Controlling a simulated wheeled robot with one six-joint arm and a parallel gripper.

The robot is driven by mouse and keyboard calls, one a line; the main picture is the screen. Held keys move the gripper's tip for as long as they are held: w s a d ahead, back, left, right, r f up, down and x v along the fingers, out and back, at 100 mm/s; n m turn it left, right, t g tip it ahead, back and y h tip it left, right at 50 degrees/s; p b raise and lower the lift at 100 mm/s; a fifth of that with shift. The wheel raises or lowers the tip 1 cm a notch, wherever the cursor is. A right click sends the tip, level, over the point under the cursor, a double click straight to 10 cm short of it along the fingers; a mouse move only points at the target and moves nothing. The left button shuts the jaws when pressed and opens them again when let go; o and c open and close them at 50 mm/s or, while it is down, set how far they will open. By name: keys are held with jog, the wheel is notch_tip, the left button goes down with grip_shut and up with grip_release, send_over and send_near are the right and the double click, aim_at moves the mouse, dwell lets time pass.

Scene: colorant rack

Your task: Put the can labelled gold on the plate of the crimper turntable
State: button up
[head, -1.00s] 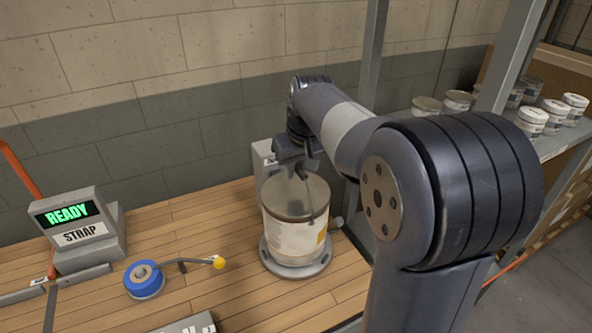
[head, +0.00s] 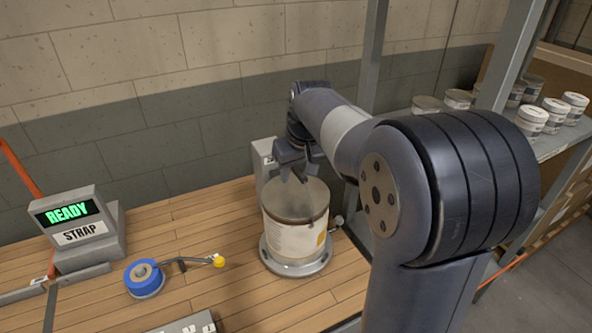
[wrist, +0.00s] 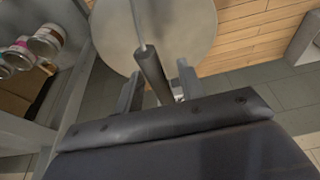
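A large can (head: 293,235) with a grey lid, a pale label and a yellow patch stands upright on the round grey plate (head: 318,268) of the turntable. Its label text is too small to read. My gripper (head: 294,176) is just above the lid. In the wrist view my gripper (wrist: 160,85) has its two fingers apart, with the dark grip of the can's handle (wrist: 151,72) between them. The can's lid (wrist: 185,28) fills the top middle there. Clear space shows between fingers and grip.
A READY display with a STRAP sign (head: 75,225) stands at left on the wooden bench (head: 185,210). A blue tape roll (head: 143,277) and a yellow-knobbed lever (head: 218,261) lie left of the turntable. A shelf with several small cans (head: 556,110) is at right.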

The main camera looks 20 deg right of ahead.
jog(key=v, duration=1.2)
